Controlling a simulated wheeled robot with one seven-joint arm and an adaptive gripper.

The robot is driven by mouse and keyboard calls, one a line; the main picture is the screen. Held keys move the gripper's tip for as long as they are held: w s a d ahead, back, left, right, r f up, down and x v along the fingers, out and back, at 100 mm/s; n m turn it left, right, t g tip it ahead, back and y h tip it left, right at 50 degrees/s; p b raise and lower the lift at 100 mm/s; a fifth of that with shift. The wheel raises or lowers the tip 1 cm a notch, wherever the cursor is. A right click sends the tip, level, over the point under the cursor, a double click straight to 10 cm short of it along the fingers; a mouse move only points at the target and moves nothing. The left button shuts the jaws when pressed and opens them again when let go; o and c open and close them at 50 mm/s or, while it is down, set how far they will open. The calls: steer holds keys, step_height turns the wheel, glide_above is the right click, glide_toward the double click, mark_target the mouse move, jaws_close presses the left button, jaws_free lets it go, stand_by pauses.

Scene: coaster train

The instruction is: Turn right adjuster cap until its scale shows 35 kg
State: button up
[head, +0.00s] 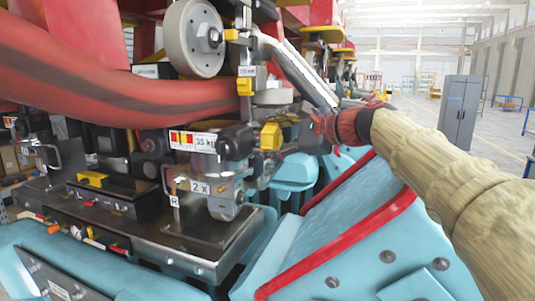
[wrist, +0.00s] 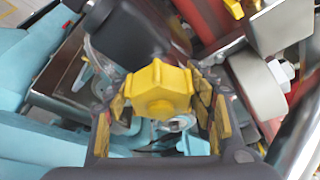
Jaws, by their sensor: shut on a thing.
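The yellow hexagonal adjuster cap (wrist: 160,90) sits between the two yellow-padded fingers of my gripper (wrist: 163,106) in the wrist view. My gripper is shut on it. In the head view the yellow cap (head: 271,136) shows at the right end of a dark cylindrical body (head: 236,142), and my gripper (head: 289,138) reaches it from the right. A white label (head: 193,141) with red and yellow blocks reads "35 kg" left of that body. I cannot read the cap's scale in either view.
A thick red beam (head: 110,90) and a grey wheel (head: 193,38) are above the mechanism. A metal base plate (head: 190,240) lies below. A light blue, red-edged body (head: 340,225) stands under my arm. A grey cabinet (head: 459,112) stands on open floor behind.

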steer(key=shift+n+b, duration=0.5)
steer(key=shift+b, duration=0.25)
steer(key=o, duration=1.2)
steer(key=shift+c, duration=0.2)
steer(key=v, duration=1.2)
steer(key=shift+s+f, duration=0.15)
steer(key=shift+f, duration=0.1)
